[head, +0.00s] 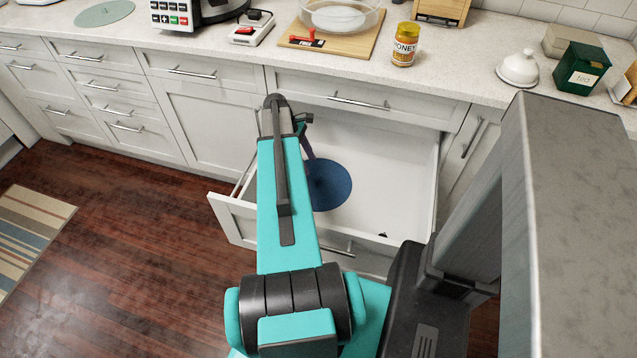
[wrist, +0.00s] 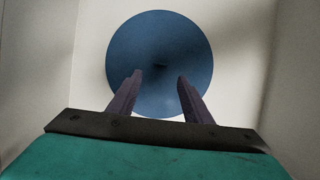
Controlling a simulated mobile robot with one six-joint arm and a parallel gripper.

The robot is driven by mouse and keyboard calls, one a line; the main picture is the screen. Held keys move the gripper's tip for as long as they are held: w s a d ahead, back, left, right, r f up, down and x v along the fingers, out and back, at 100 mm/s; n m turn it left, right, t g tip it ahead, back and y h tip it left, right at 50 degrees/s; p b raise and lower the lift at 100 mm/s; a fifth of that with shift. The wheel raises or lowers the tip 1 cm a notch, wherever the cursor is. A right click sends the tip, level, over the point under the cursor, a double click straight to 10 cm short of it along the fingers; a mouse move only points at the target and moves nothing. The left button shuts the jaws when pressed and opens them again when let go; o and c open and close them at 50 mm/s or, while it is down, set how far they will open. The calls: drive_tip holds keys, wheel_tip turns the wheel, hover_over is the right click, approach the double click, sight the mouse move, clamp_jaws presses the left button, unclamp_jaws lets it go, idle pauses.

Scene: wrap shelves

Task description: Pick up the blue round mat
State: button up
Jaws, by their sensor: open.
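The blue round mat (head: 332,186) lies flat on the floor of an open white drawer (head: 388,178), towards its left side. In the head view my arm hides part of its left edge. In the wrist view the mat (wrist: 160,50) is whole except where my fingers cross its lower part. My gripper (wrist: 160,76) is open, with its two fingers apart and nothing between them. The fingertips overlap the mat in that view. I cannot tell how high they are above it. In the head view my arm reaches into the drawer and a finger shows beside the mat.
The drawer's front panel (head: 232,218) and side walls surround the mat. A counter (head: 450,70) above holds a honey jar (head: 404,45), a wooden board (head: 352,48), a green tea box (head: 581,68) and a white dome (head: 518,68). The right part of the drawer is mostly clear.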

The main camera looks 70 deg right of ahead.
sight(319, 180)
drive_tip(key=shift+x, duration=1.55)
drive_tip(key=shift+s+p+x, duration=0.15)
drive_tip(key=shift+p+x, duration=0.1)
drive_tip(key=shift+x, duration=1.05)
drive_tip(key=shift+s+p+x, duration=0.15)
drive_tip(key=shift+p+x, duration=0.1)
drive_tip(key=shift+x, duration=1.05)
drive_tip(key=shift+r, duration=0.15)
clamp_jaws()
drive_tip(key=shift+r, duration=0.15)
wheel_tip(319, 180, up, 10)
drive_tip(key=shift+b, duration=0.4)
